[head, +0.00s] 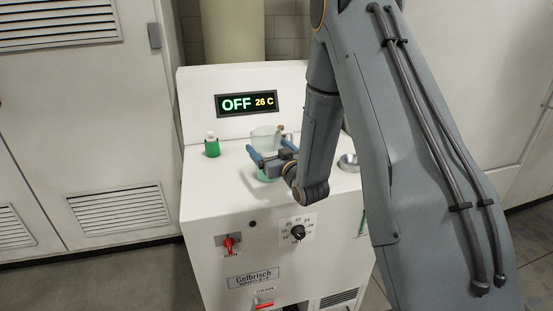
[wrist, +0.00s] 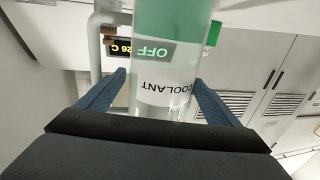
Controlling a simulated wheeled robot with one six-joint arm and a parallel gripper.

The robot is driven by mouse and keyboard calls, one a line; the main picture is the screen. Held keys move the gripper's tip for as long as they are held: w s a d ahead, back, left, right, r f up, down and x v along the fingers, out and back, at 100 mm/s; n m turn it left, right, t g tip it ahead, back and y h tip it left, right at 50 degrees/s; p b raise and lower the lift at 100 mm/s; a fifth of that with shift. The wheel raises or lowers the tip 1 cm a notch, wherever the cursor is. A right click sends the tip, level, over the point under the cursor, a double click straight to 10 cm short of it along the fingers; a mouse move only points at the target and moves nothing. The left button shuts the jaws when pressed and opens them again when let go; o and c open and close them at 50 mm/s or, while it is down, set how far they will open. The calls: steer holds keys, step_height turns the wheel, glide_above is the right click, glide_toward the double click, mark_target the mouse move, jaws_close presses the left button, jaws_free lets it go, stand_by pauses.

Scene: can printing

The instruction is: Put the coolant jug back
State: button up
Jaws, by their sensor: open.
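The coolant jug (head: 264,134) is a clear vessel with green liquid in its lower part. It appears upright on the white machine's top, partly hidden by my gripper (head: 270,152). In the wrist view, which is upside down, the jug (wrist: 165,60) carries a white "COOLANT" label. My gripper (wrist: 158,82) is open, with one blue finger on each side of the jug. A gap shows beside the left finger; whether the right finger touches the jug I cannot tell.
A small green bottle with a white cap (head: 212,147) stands left on the machine top. A metal bowl (head: 348,162) sits to the right. The display (head: 247,104) reads OFF, 26 C. A dial (head: 298,232) and red switch (head: 229,244) are on the front. The top's front left is clear.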

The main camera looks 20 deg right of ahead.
mark_target(274, 153)
steer(key=s, duration=0.2)
steer(key=s+d+b, duration=0.1)
steer(key=s, duration=0.2)
steer(key=s+b, duration=0.1)
steer(key=s, duration=0.2)
steer(key=shift+d, duration=0.3)
steer(key=f+g, duration=0.1)
steer(key=s+f+g+h, duration=0.1)
steer(key=g, duration=0.1)
steer(key=s+f+g+h, duration=0.1)
steer(key=f, duration=0.1)
steer(key=shift+s+d+g, duration=0.25)
steer(key=shift+g, duration=0.05)
steer(key=s+g, duration=0.1)
steer(key=s+f+g, duration=0.1)
steer(key=s, duration=0.1)
steer(key=s+f+m+g+h, duration=0.1)
steer(key=shift+s+d, duration=0.15)
steer(key=shift+s, duration=0.1)
steer(key=s+a+m+g, duration=0.1)
steer(key=s+g, duration=0.7)
steer(key=s, duration=1.2)
steer(key=shift+a+g, duration=0.4)
steer(key=shift+a, duration=0.35)
